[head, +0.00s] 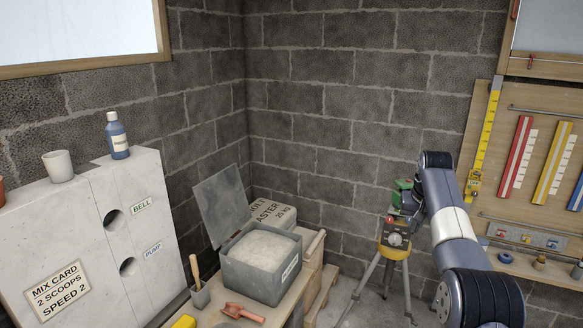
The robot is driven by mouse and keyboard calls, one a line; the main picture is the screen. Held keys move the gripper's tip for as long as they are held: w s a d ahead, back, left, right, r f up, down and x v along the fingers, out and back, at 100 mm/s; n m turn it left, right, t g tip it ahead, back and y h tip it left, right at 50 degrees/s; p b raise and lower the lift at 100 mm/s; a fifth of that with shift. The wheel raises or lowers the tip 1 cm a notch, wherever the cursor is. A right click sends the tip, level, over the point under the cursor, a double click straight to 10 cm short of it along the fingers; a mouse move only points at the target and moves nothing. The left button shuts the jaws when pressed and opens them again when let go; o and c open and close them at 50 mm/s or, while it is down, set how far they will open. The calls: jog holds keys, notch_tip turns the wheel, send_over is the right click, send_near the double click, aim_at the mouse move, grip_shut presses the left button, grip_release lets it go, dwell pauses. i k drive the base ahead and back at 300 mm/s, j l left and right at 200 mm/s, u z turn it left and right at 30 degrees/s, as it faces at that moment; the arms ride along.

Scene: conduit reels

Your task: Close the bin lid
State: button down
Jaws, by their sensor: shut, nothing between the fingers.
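The bin is a grey square box (249,281) with a small label on its right-hand side, standing on a wooden bench. Its grey lid (221,206) is open, standing up and tilted back from the bin's rear left edge. Pale powder (263,248) fills the bin nearly to the rim. My arm comes in from the lower right and bends over at the top, well to the right of the bin and apart from it.
A tripod with a yellow instrument (394,251) stands to the right. A white cabinet (92,245) is at left.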

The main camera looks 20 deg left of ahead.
aim_at(221, 199)
jog(key=i+u, duration=0.25)
jog(key=i, duration=0.3)
jog(key=i+l+u, duration=0.15)
jog(key=i+u, duration=0.15)
jog(key=i, duration=0.3)
jog(key=i+l+u, duration=0.25)
jog(key=i, duration=0.3)
